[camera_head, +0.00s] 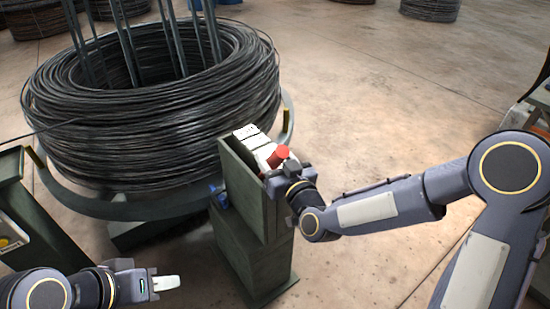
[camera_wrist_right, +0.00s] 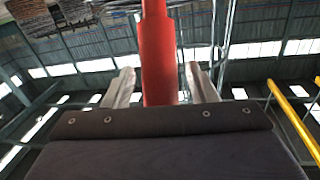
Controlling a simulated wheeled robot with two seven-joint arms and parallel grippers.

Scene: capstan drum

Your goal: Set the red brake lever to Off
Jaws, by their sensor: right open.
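The red brake lever (camera_head: 279,155) sticks up at the top of a green post box (camera_head: 245,190), beside a white labelled plate (camera_head: 248,136). In the right wrist view the red lever (camera_wrist_right: 157,55) stands between the two pale fingers of my right gripper (camera_wrist_right: 163,85), with a gap on each side. In the head view my right gripper (camera_head: 288,168) is at the lever and partly hides its lower part. The plate's lettering is too small to read. My left gripper (camera_head: 165,283) is at the lower left, away from the lever; its finger gap cannot be made out.
A large coil of dark wire (camera_head: 150,110) with upright rods sits on a round turntable (camera_head: 150,208) just left of the post. A green cabinet (camera_head: 40,240) stands at the left edge. Concrete floor is open behind and right of the post. More coils lie at the back.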

